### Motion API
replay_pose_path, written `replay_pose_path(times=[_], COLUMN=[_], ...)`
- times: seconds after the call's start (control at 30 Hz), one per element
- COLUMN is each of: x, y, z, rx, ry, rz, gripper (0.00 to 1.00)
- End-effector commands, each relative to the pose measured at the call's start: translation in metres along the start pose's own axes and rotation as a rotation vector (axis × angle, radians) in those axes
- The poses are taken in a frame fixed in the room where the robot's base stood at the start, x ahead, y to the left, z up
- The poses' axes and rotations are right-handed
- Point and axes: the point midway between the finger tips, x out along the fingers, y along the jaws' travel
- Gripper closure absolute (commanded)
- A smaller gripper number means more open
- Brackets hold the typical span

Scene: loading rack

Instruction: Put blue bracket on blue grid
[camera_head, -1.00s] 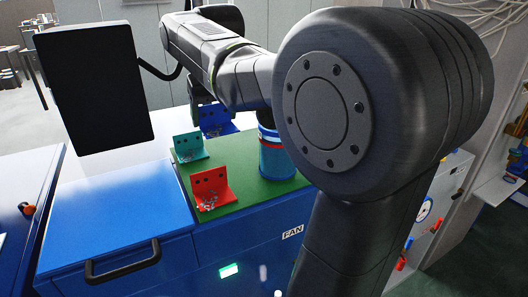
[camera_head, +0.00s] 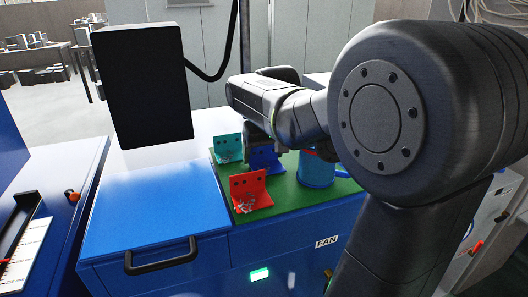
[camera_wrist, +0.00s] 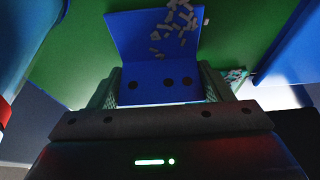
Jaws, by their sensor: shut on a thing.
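The blue bracket (camera_head: 264,158) is an angled plate with dark holes, above or on the green top between the teal bracket and the blue cylinder. It also shows in the wrist view (camera_wrist: 150,45), its holed face between the two fingers, with several small grey pieces on its other face. My gripper (camera_wrist: 158,88) is shut on the blue bracket. In the head view my gripper (camera_head: 262,138) is partly hidden by my arm. Whether the bracket touches the green surface I cannot tell. I cannot make out a blue grid.
A teal bracket (camera_head: 228,149) and a red bracket (camera_head: 249,191) stand on the green board (camera_head: 290,195). A blue cylinder (camera_head: 317,170) is close on the right. The blue cabinet top (camera_head: 155,205) to the left is clear. A black monitor (camera_head: 145,85) hangs above.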

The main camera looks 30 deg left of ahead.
Motion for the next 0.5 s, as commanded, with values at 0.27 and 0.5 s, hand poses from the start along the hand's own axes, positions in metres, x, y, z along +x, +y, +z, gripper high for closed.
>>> replay_pose_path(times=[0.27, 0.5], x=[0.0026, 0.002], y=[0.0, 0.0], z=[0.0011, 0.0008], rx=[0.0, 0.0], ry=[0.0, 0.0], rz=[0.0, 0.0], gripper=[0.24, 0.06])
